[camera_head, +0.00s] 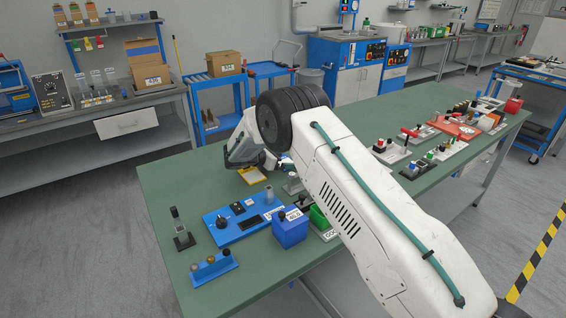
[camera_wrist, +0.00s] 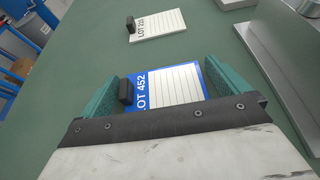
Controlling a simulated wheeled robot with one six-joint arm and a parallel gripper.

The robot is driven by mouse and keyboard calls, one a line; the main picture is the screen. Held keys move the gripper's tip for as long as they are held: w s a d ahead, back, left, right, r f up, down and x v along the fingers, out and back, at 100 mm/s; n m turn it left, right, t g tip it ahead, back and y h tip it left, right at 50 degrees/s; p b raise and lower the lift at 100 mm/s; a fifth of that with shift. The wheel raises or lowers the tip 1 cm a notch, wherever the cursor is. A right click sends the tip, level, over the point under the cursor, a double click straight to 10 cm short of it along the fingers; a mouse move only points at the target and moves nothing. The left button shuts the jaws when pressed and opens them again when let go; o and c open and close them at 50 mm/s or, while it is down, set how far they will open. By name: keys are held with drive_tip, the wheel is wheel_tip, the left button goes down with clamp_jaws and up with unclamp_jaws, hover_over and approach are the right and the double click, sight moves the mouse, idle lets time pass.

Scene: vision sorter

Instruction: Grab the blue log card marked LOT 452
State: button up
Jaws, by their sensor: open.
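The blue log card (camera_wrist: 180,88) marked LOT 452 lies on the green table in the wrist view. It has a lined white panel, a blue border and a black block at its left end. My gripper (camera_wrist: 163,80) is open, with one teal finger left of the card and one right of it. The card's near edge is hidden behind the gripper body. In the head view my own arm covers most of the gripper, and I cannot make out the blue card there.
A white lined card (camera_wrist: 158,25) with its own black block lies farther off. A grey metal plate (camera_wrist: 285,70) is at the right in the wrist view. The head view shows a blue panel (camera_head: 228,236), a blue box (camera_head: 290,230) and a yellow item (camera_head: 252,175) on the table.

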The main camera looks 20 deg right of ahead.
drive_tip(key=c, duration=0.7)
